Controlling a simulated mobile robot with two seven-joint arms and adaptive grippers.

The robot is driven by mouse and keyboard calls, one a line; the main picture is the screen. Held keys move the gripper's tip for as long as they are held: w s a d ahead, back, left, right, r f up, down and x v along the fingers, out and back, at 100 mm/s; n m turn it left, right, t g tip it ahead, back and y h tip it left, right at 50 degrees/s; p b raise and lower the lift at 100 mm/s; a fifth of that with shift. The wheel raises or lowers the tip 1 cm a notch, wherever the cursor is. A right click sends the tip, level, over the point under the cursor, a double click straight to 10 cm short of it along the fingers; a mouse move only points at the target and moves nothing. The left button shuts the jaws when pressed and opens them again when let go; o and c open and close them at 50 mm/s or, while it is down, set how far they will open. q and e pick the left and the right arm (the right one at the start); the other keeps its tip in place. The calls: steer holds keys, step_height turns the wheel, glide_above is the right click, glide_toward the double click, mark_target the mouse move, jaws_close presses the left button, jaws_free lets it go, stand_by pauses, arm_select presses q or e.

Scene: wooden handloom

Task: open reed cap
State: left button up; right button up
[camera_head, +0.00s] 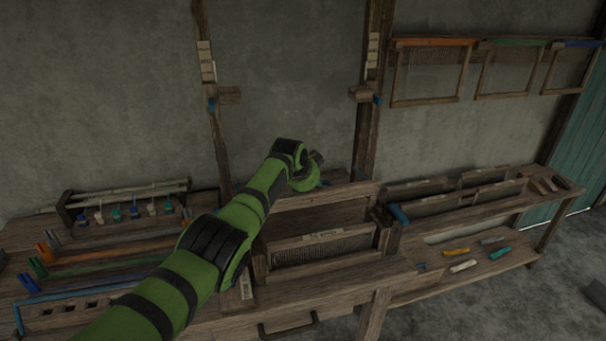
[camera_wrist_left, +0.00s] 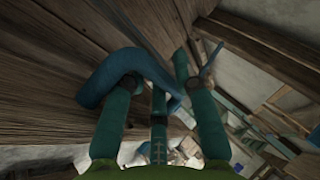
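The loom's reed (camera_head: 322,247) sits upright in a wooden frame near the bench front, with a pale label on its top bar. A plain wooden board (camera_head: 318,197) spans the loom behind it; I cannot tell which bar is the reed cap. My left gripper (camera_head: 317,160) is above this board, partly hidden by my green wrist. In the left wrist view its teal fingers (camera_wrist_left: 160,85) are spread apart. A curved blue handle (camera_wrist_left: 108,76) lies close by the left finger and reaches across between the fingers; contact is unclear. My right gripper is not in view.
Wooden posts (camera_head: 368,130) rise on both sides of the loom. A blue lever (camera_head: 399,214) sits right of the reed frame. A rack with coloured tags (camera_head: 130,213) stands at left. Spare reeds (camera_head: 432,72) hang on the wall. Coloured shuttles (camera_head: 463,266) lie on the lower right shelf.

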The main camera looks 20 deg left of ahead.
arm_select(q)
steer(key=v, duration=1.1)
steer(key=shift+a+r, duration=0.15)
steer(key=shift+a, duration=0.1)
steer(key=shift+s+d+r, duration=0.15)
steer(key=shift+s+d, duration=0.05)
steer(key=shift+s, duration=0.1)
